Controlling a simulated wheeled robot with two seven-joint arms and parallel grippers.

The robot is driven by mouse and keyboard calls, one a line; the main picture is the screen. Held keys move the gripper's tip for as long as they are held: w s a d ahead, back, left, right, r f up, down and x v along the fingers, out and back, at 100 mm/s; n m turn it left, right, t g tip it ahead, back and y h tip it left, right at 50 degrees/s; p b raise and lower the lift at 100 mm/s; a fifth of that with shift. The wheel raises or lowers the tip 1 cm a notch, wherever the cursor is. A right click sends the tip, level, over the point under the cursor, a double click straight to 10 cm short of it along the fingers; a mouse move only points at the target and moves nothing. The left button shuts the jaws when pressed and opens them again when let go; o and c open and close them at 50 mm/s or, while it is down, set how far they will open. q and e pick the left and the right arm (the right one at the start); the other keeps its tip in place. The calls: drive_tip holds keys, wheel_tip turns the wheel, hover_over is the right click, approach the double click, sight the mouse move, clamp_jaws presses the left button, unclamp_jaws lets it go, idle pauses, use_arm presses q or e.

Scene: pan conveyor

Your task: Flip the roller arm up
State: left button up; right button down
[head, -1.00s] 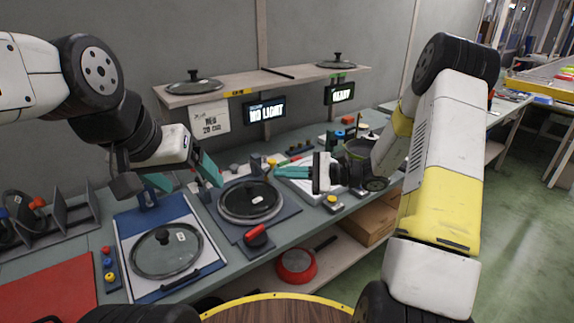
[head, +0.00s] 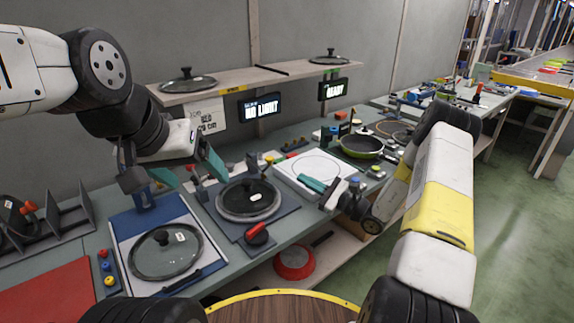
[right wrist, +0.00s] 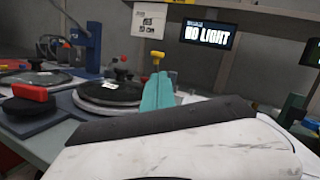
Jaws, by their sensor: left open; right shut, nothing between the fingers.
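I cannot tell for sure which part is the roller arm. A black lever with a red handle (head: 256,233) lies low at the front of the dark station; it also shows in the right wrist view (right wrist: 27,95). The station holds a glass lid (head: 247,203). My left gripper (head: 196,180) is open and empty, behind and left of that lid. My right gripper (head: 325,187) is shut and empty, near the front of a white plate (head: 297,168). Its teal fingers (right wrist: 158,92) show pressed together in the right wrist view.
A second lid (head: 167,252) lies on a blue-and-white station at the left. A green pan (head: 362,147) sits beyond the white plate. A shelf (head: 235,81) with lids is above, and a red pan (head: 294,262) is below. Signs read NO LIGHT (head: 262,107) and READY (head: 334,89).

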drive_tip(key=x, duration=0.9)
drive_tip(key=shift+w+a, duration=0.2)
drive_tip(key=shift+a, duration=0.1)
drive_tip(key=shift+r, duration=0.1)
